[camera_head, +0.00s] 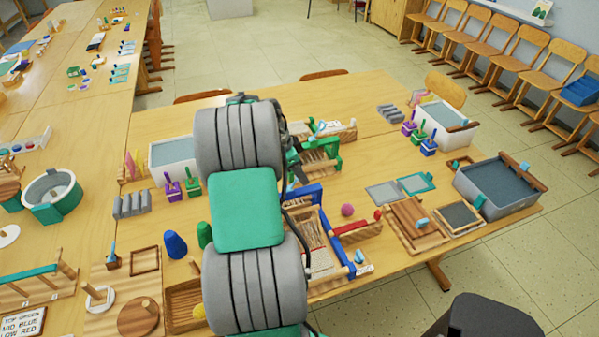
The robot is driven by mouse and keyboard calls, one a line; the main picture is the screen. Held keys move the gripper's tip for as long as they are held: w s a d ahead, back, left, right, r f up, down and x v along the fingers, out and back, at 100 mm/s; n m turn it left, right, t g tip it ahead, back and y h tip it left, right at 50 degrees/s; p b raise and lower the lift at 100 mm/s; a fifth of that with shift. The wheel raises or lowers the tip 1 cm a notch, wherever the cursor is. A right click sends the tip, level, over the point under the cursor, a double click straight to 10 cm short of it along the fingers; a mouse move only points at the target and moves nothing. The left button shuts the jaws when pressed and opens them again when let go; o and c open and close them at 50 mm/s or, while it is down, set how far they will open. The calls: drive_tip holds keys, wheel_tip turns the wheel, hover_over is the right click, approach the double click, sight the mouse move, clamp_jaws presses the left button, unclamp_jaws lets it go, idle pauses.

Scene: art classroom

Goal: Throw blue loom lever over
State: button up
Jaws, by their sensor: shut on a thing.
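The blue loom (347,258) stands on the wooden table right of my arm, with a blue frame and pale threads across a wooden bed. My arm hides its left side. My gripper (298,172) is mostly hidden behind my arm; its dark parts show at the far left end of the blue loom. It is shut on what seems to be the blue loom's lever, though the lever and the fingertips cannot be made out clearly. A green loom (333,146) stands just behind the blue one.
Wooden printing boards (416,224) and a grey-filled tub (462,192) lie further right. Blue and green pegs (175,245) stand left of my arm.

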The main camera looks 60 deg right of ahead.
clamp_jaws()
